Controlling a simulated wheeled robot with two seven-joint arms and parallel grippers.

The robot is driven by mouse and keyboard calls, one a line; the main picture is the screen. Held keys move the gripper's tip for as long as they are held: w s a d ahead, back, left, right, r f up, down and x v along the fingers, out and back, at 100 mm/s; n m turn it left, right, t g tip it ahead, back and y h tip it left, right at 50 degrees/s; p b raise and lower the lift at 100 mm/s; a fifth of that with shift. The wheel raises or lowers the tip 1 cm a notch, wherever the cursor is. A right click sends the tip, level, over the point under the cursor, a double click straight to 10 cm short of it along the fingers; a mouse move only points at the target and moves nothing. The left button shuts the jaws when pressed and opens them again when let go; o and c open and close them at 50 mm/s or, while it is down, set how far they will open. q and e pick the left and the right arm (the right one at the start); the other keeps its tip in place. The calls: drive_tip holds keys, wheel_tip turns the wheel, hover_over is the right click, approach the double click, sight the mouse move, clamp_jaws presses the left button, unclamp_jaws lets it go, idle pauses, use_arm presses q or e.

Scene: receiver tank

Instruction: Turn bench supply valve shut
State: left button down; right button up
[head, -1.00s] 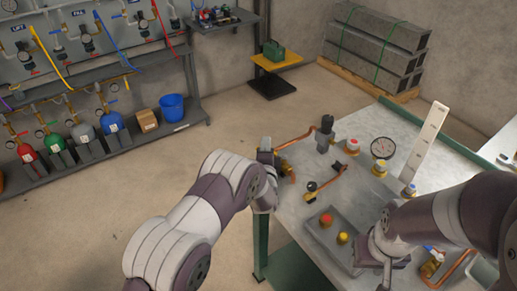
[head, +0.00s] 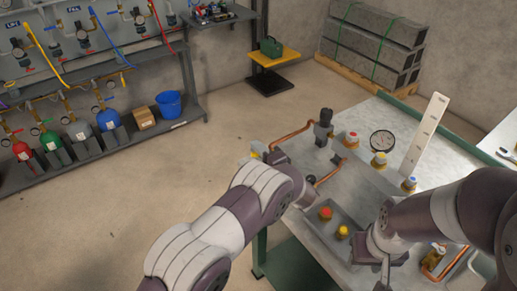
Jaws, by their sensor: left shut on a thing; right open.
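A copper pipe (head: 290,136) runs along the left part of the grey bench top (head: 352,178) to a dark upright fitting (head: 323,126). My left gripper (head: 268,153) is at the bench's left edge, by the left end of this pipe. It is shut on a small part there, likely the supply valve's handle; my wrist hides most of it, so the handle's angle cannot be told. A small yellowish piece (head: 256,148) shows beside the gripper. My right gripper (head: 384,270) is open over the front of the bench, low in the view, apart from the pipe.
A round gauge (head: 382,142) and a tall white plate (head: 424,135) stand behind. Clear floor (head: 215,150) lies left of the bench.

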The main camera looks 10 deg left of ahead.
use_arm(q)
drive_tip(key=shift+s+f, duration=0.1)
drive_tip(key=shift+f, duration=0.1)
drive_tip(key=c, duration=1.2)
unclamp_jaws()
drive_tip(key=shift+c, duration=0.2)
drive_tip(key=shift+r, duration=0.1)
